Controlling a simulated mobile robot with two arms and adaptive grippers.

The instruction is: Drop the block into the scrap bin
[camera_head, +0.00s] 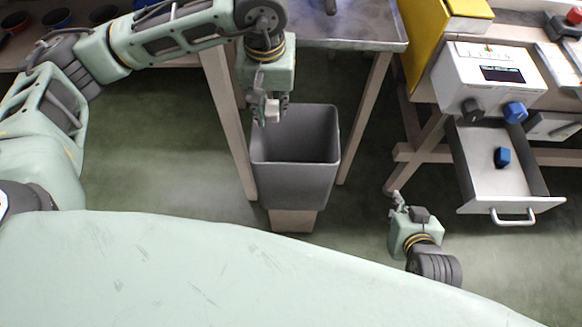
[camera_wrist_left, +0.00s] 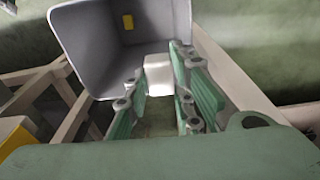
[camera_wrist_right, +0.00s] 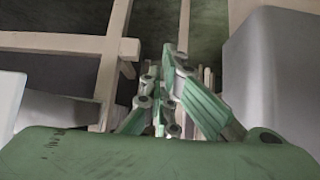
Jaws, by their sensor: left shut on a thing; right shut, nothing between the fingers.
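A white block (camera_head: 272,110) is held between the fingers of my left gripper (camera_head: 266,112), which points down over the rear part of the scrap bin's opening. A small yellow piece (camera_wrist_left: 128,22) shows inside the bin. My right gripper (camera_head: 397,203) is shut and empty, low at the right, apart from the bin.
A metal table (camera_head: 345,30) stands behind the bin. At the right, an open drawer (camera_head: 480,185) under a white control box (camera_head: 490,75) holds a blue block (camera_head: 502,157). Dark pans (camera_head: 57,17) lie at the far left. Green floor is clear left of the bin.

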